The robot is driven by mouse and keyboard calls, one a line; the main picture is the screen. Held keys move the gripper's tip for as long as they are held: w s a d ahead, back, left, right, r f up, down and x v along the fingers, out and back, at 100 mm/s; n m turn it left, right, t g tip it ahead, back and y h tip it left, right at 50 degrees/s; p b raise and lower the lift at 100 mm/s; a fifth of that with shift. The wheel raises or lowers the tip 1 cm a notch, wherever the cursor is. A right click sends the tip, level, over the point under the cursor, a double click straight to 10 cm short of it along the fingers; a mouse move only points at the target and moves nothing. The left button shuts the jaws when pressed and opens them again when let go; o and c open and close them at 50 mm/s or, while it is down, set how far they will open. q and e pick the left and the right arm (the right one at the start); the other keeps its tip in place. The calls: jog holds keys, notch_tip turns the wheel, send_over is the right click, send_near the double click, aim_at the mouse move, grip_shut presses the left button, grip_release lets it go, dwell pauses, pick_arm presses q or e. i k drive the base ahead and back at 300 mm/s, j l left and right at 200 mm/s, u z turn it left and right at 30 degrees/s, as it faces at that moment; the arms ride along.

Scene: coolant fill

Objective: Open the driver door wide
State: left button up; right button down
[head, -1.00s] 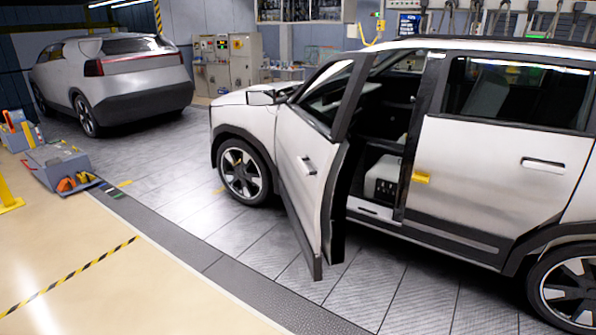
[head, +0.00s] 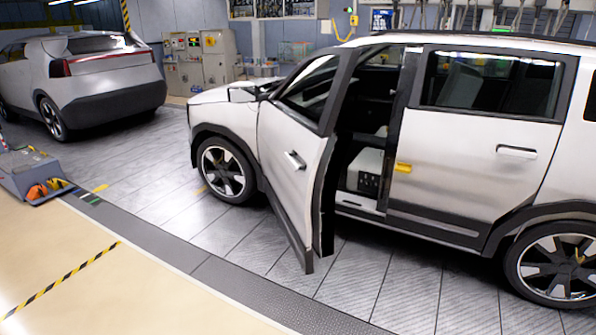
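The driver door (head: 288,165) of the white car (head: 460,150) stands part open, swung out from the body at an angle. Its handle (head: 294,160) is on the outer face. The door opening behind it shows a dark interior with a pale seat or box (head: 365,170) low inside. The rear door (head: 480,155) is shut. Neither of my grippers is in the head view.
A second grey car (head: 105,85) stands at the back left. A grey case with orange items (head: 35,175) sits on the floor at the left. A yellow-black floor stripe (head: 65,280) marks the front left. The floor before the door is clear.

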aim_at(303, 202)
jog(key=i+l+u, duration=0.15)
jog(key=u, duration=0.95)
jog(key=i+l+u, duration=0.15)
jog(key=l+u, duration=0.6)
jog(key=l, duration=0.2)
jog(key=l+u, duration=0.4)
jog(key=l, duration=1.5)
jog(key=k+l+u, duration=0.15)
jog(key=l, duration=0.6)
jog(key=k+l, duration=0.1)
jog(key=l, duration=0.6)
